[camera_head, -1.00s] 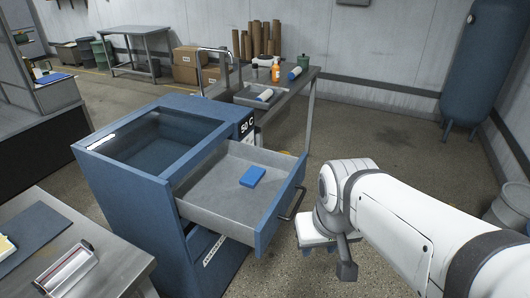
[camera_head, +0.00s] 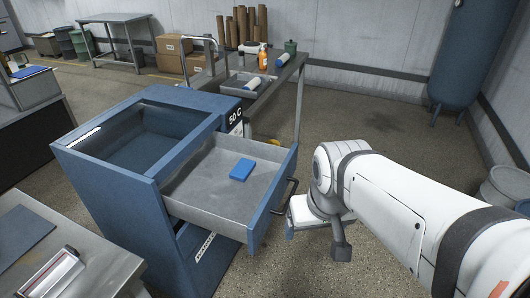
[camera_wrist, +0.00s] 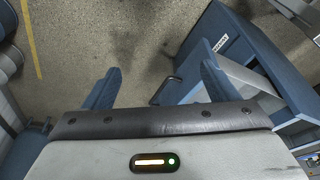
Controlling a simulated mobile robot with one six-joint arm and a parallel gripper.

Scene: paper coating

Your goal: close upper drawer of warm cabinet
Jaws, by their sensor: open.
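The warm cabinet (camera_head: 100,187) is a blue cabinet with a glass top and a "50 C" display at left of centre. Its upper drawer (camera_head: 218,192) is pulled far out to the right, with a blue block (camera_head: 242,169) lying inside. The dark drawer handle (camera_head: 286,197) is on the drawer's front. My gripper is just right of the front, its fingers hidden by my wrist in the head view. In the wrist view my gripper (camera_wrist: 160,85) is open. The handle (camera_wrist: 164,91) appears between its blue fingers; contact cannot be told.
A steel table (camera_head: 105,262) stands at the front left, close to the cabinet. A steel cart or table with a tray (camera_head: 241,88) and bottles stands behind the drawer. A blue tank (camera_head: 462,60) is at the back right. Open floor (camera_head: 395,115) lies behind my arm.

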